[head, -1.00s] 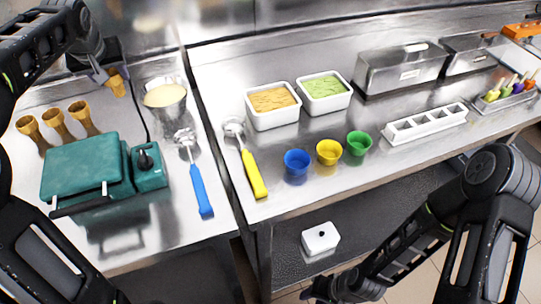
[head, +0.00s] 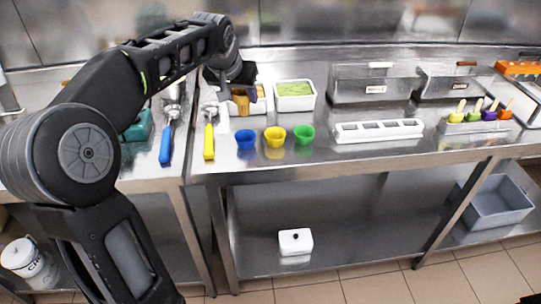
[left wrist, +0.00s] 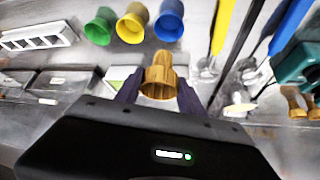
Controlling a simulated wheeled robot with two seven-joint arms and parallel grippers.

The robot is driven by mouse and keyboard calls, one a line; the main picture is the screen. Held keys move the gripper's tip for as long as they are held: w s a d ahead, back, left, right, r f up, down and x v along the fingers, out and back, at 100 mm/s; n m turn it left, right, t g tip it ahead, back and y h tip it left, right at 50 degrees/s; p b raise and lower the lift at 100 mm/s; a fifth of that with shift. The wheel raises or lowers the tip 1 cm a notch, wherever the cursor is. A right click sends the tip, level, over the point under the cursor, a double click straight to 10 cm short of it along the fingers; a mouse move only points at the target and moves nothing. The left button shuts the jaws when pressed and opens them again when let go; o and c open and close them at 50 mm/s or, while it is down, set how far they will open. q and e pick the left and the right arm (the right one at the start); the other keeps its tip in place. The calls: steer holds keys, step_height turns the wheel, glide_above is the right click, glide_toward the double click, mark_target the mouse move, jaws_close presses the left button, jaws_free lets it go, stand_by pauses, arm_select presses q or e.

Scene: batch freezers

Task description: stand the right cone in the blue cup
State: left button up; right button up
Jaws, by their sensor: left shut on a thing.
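My left gripper (head: 243,88) is shut on a brown waffle cone (head: 240,104). It holds the cone above the right-hand table, in front of the orange-filled tub and beyond the blue cup (head: 246,139), apart from it. In the left wrist view the cone (left wrist: 158,76) sits between the two dark fingers, and the blue cup (left wrist: 170,22) is near the top edge. The blue cup stands upright at the left of a row of cups and looks empty. My right gripper is out of view.
Yellow cup (head: 275,136) and green cup (head: 304,135) stand beside the blue one. A yellow-handled scoop (head: 209,140) lies left of it. A green-filled tub (head: 294,96) and a white slotted holder (head: 379,131) are nearby. Other cones (left wrist: 296,106) show in the wrist view.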

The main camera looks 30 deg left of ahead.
mark_target(241, 113)
arm_select(q)
steer(key=shift+d, duration=0.2)
steer(key=shift+a+f, duration=0.15)
steer(key=shift+a, duration=0.2)
steer(key=shift+d, duration=0.1)
step_height(241, 113, down, 6)
steer(key=shift+f, duration=0.1)
step_height(241, 113, down, 3)
steer(key=shift+f+p, duration=0.1)
steer(key=shift+p, duration=0.25)
steer(key=shift+f, duration=0.2)
